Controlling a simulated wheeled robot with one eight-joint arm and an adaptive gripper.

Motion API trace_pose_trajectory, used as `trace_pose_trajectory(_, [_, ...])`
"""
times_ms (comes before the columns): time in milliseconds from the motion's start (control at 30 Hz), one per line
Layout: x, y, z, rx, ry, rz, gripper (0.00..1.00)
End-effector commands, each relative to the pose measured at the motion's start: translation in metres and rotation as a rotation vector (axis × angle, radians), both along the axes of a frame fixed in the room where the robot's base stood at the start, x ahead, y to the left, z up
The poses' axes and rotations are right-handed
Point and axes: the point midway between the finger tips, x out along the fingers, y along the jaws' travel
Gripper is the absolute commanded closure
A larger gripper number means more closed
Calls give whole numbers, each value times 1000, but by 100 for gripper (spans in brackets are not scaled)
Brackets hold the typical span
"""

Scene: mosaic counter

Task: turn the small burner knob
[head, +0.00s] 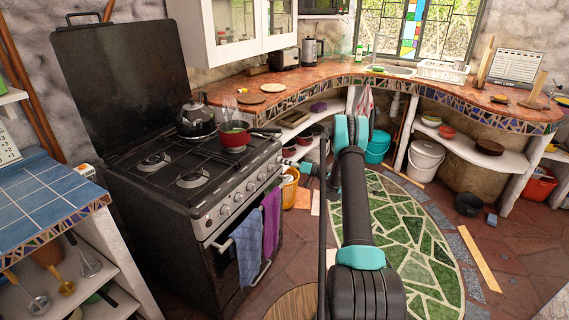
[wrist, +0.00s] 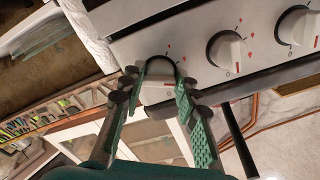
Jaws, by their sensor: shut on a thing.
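The black stove (head: 190,170) stands at the left with a row of white knobs (head: 225,210) on its grey front panel. My gripper (head: 289,158) is at the right end of that panel in the head view. In the wrist view, my gripper (wrist: 160,80) has its two green fingers on either side of the end knob (wrist: 157,92), shut on it. The knob is white with a dark ring behind it, and the fingers partly hide it. Two more knobs (wrist: 227,52) with red marks are free to its right. Which burner the held knob serves cannot be read.
A red pot (head: 234,138) and a kettle (head: 196,120) stand on the hob. A blue towel (head: 249,248) and a purple towel (head: 271,217) hang from the oven handle below the panel. The curved counter (head: 330,82) runs behind. The floor by the green mosaic (head: 415,240) is mostly clear.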

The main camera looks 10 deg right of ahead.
Motion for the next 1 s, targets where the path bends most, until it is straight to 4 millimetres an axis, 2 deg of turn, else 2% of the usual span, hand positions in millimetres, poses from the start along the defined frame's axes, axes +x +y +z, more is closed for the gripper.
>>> trace_pose_trajectory(1000, [-1,-1,1,550,756,-1,98])
